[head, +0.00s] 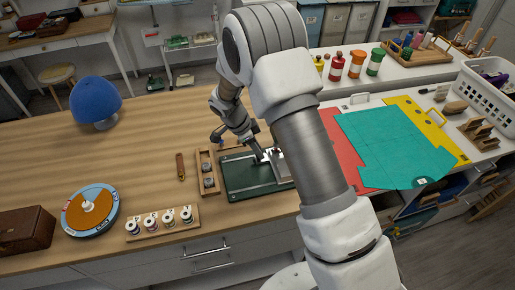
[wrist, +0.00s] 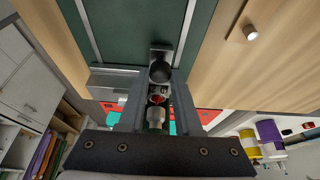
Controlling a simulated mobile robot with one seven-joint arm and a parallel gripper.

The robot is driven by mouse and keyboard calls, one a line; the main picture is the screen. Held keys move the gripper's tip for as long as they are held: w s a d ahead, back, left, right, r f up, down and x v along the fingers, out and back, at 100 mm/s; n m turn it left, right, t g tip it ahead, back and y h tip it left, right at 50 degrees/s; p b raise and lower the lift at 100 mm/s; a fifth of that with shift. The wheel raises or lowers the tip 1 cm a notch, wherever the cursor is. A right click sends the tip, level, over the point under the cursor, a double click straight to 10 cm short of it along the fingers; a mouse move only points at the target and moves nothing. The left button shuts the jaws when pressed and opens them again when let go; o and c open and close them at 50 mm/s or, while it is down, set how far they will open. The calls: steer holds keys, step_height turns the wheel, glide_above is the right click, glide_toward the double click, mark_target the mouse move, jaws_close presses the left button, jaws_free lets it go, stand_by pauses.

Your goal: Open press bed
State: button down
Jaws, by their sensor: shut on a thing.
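The press bed is a dark green, flat base (head: 236,178) on the wooden worktop, with a grey metal part (head: 283,167) at its right end. In the wrist view the green surface (wrist: 135,22) fills the top, with light metal rails along it. My gripper (head: 264,155) reaches down over the bed's right part. In the wrist view my gripper (wrist: 158,92) is shut on a dark round-ended handle (wrist: 160,72) at the bed's edge. My arm hides much of the bed's right side in the head view.
A wooden holder with dark knobs (head: 207,172) stands close left of the bed. Thread spools (head: 160,223), a round dial (head: 90,210) and a blue dome (head: 95,101) lie further left. Teal and red sheets (head: 385,145) cover the right. The worktop behind is clear.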

stand_by(0.6)
steer(key=shift+a, duration=0.3)
steer(key=a+b, duration=0.1)
steer(key=a, duration=0.1)
steer(key=s+a+b, duration=0.1)
steer(key=a+b, duration=0.1)
steer(key=a, duration=0.1)
steer(key=a+b, duration=0.1)
steer(key=a, duration=0.2)
steer(key=shift+s+a+f+b, duration=0.1)
steer(key=shift+s+f+b, duration=0.05)
steer(key=shift+s+b, duration=0.2)
steer(key=shift+s+a, duration=0.1)
steer(key=shift+a, duration=0.4)
steer(key=shift+r, duration=0.2)
steer(key=c, duration=0.6)
jaws_free()
steer(key=shift+d, duration=0.1)
